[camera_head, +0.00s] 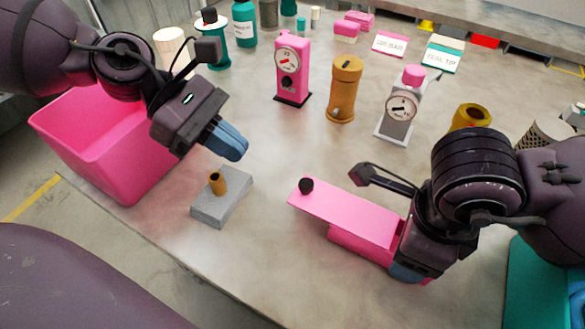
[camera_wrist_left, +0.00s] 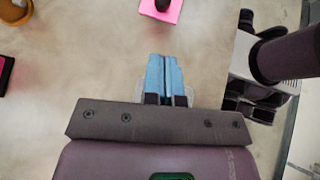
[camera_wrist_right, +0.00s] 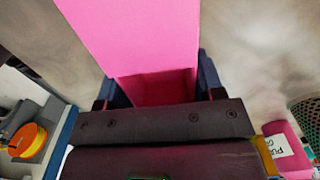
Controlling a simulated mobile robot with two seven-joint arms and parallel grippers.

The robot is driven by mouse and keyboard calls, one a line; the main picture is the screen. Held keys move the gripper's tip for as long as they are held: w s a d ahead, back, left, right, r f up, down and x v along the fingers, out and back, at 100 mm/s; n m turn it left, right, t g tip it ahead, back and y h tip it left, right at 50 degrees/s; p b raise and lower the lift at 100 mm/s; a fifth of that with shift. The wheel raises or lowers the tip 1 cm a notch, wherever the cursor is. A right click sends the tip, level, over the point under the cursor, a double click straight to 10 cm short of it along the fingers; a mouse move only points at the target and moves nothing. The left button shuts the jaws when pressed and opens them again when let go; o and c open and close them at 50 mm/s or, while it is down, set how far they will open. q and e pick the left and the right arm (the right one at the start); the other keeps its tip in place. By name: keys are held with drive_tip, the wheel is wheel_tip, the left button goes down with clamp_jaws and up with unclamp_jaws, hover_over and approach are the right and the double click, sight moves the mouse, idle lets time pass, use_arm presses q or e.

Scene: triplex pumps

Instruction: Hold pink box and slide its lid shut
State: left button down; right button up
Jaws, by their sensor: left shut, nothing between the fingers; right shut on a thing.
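The pink box (camera_head: 362,248) is at the right front of the table in the head view. Its flat pink lid (camera_head: 350,214) sits off to the left and overhangs the box, with a dark round knob (camera_head: 306,186) at its far-left end. The right wrist view shows the lid (camera_wrist_right: 135,38) and the open part of the box (camera_wrist_right: 155,90) near my fingers. My right gripper (camera_head: 412,268) is shut on the box, one finger on each side. My left gripper (camera_head: 234,147) is shut and empty, above the table left of the knob; the knob also shows in the left wrist view (camera_wrist_left: 163,5).
A grey block with a brown peg (camera_head: 217,183) lies below my left gripper. A pink bin (camera_head: 100,150) stands at the left. Pink, orange and grey pumps (camera_head: 292,70) stand behind. Bare table separates my left gripper from the lid.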

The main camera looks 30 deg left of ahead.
sight(299, 185)
use_arm(q)
drive_tip(key=shift+x, duration=2.35)
drive_tip(key=shift+w+d+f, duration=0.1)
drive_tip(key=shift+w+d, duration=0.05)
drive_tip(key=shift+d, duration=0.8)
drive_tip(key=shift+w+d+f, duration=0.1)
drive_tip(key=shift+w+d, duration=0.05)
drive_tip(key=shift+d, duration=0.75)
drive_tip(key=d, duration=0.7)
drive_tip(key=shift+d, duration=0.3)
use_arm(e)
drive_tip(key=shift+a, duration=0.1)
drive_tip(key=shift+r, duration=0.1)
use_arm(q)
drive_tip(key=v, duration=1.2)
